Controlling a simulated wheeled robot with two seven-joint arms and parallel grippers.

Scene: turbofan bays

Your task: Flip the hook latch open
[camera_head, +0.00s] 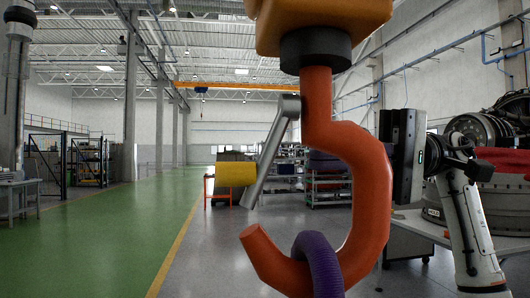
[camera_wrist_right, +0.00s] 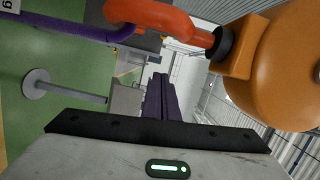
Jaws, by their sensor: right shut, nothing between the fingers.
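A large orange-red hook (camera_head: 372,190) hangs from an orange block (camera_head: 320,18) with a black collar. A grey latch bar (camera_head: 268,160) runs from the hook's shank down to the left, across the mouth. I cannot make out the latch there. My left gripper is not in view.
A purple sling (camera_head: 318,265) loops over the bottom of the hook. A large engine (camera_head: 490,130) and a white table (camera_head: 420,228) stand at the right. Racks (camera_head: 328,188) stand behind the hook. The green floor lane (camera_head: 110,240) at the left is clear.

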